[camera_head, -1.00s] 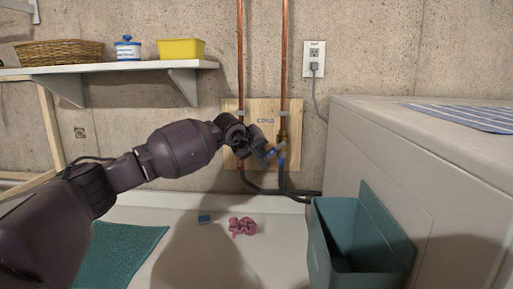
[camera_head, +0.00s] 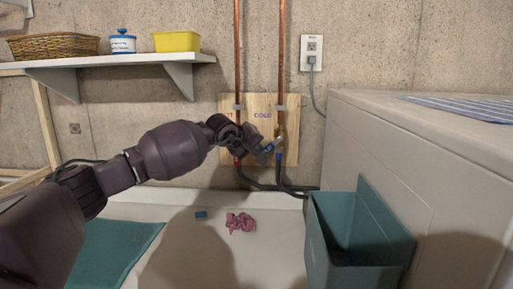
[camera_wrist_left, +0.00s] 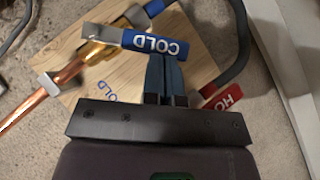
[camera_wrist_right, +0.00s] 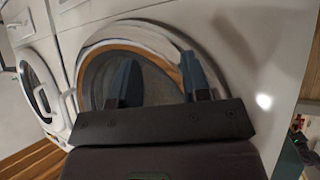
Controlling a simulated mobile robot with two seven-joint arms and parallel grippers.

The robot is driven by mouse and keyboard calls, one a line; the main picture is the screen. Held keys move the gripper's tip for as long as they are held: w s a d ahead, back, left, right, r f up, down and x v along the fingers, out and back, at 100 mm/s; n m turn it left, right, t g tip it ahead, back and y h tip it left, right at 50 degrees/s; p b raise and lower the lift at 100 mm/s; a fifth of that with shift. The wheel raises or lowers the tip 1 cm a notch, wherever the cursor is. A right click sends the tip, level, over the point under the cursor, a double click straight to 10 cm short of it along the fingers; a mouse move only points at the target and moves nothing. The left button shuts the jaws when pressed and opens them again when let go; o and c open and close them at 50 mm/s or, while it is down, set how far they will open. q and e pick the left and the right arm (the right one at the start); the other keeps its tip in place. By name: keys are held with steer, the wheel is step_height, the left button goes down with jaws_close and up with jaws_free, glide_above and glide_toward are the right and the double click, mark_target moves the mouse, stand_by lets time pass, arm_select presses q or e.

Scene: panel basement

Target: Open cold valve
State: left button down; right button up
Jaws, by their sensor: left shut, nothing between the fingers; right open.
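The cold valve is a brass fitting (camera_head: 281,132) on the right copper pipe, with a blue lever marked COLD. In the left wrist view the lever (camera_wrist_left: 155,44) lies crosswise over the brass body (camera_wrist_left: 95,50), aslant to the pipe. My left gripper (camera_head: 266,152) is at the lever in the head view. In the left wrist view its fingers (camera_wrist_left: 164,62) are shut together with nothing between them, tips at the lever's edge; whether they touch it I cannot tell. My right gripper (camera_wrist_right: 158,75) is open and empty, in front of a round machine door.
A red HOT handle (camera_wrist_left: 222,97) is beside the cold valve on the wooden board (camera_head: 300,150). Dark hoses run below. A white appliance (camera_head: 400,135) and a teal bin (camera_head: 385,235) stand to the right. A shelf (camera_head: 120,62) is at upper left.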

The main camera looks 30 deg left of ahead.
arm_select(q)
steer(key=shift+w+d+f+n+t+h+b, duration=0.25)
steer(key=shift+d+f+n+t+h+b, duration=0.35)
steer(key=shift+f+n+t, duration=0.2)
steer(key=shift+w+d+f+n+t+h+b, duration=0.3)
steer(key=shift+d+f+n+t+h+b, duration=0.3)
steer(key=shift+n+t, duration=0.35)
steer(key=shift+w+d+f+n+t+h+b, duration=0.25)
steer(key=shift+d+f+n+t+h+b, duration=0.15)
steer(key=shift+f+n+t+h, duration=0.4)
arm_select(e)
steer(key=shift+a+f, duration=0.1)
steer(key=shift+f, duration=1.3)
arm_select(q)
steer(key=shift+d, duration=0.1)
arm_select(e)
steer(key=shift+a, duration=0.15)
